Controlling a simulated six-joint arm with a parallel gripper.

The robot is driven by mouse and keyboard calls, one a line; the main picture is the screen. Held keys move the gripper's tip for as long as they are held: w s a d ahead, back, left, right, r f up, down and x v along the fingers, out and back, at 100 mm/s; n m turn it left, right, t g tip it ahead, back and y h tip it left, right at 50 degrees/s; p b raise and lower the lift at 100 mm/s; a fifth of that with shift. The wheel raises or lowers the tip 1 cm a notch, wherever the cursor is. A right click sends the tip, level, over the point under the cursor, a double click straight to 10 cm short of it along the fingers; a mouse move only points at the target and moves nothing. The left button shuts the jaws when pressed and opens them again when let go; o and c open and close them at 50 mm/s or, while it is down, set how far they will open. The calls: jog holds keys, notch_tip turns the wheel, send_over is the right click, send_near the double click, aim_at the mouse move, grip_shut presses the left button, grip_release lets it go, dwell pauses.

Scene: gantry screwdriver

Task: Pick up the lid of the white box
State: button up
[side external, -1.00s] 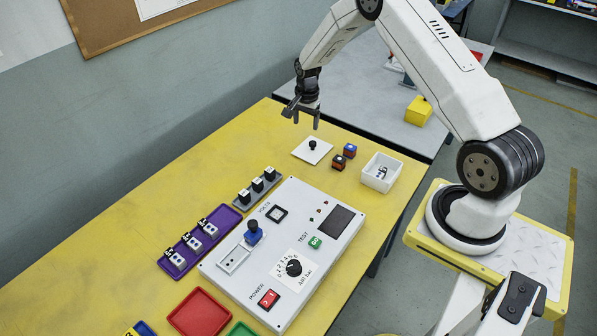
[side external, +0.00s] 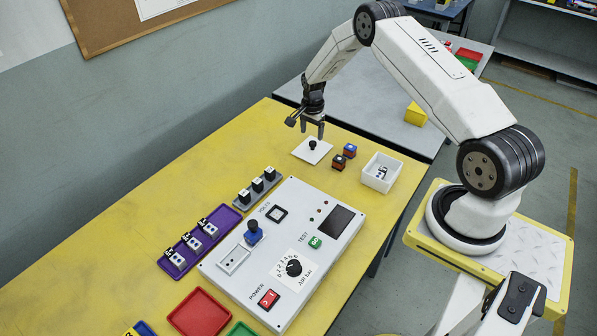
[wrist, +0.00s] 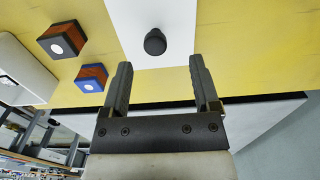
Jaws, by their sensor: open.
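The lid (side external: 311,151) is a flat white square with a black knob (side external: 312,145), lying on the yellow table beside the open white box (side external: 381,173). My gripper (side external: 312,131) is open and empty, just above and behind the lid. In the wrist view the lid (wrist: 150,20) shows at the top, with its knob (wrist: 155,42) just beyond the gap between my fingertips (wrist: 158,64). The fingers are not around the knob. Part of the white box (wrist: 22,70) shows at the left of the wrist view.
Two small blocks, one red-brown (side external: 338,162) and one blue-topped (side external: 350,150), lie between the lid and the box. A white control panel (side external: 330,262), a purple tray (side external: 232,215) and a red tray (side external: 201,313) are nearer. The table's left side is clear.

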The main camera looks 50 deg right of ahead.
aim_at(312, 142)
jog(key=shift+f, duration=0.1)
jog(key=f, duration=0.3)
jog(key=shift+s+f, duration=0.15)
jog(key=shift+s, duration=0.15)
jog(key=shift+f, duration=0.85)
grip_shut()
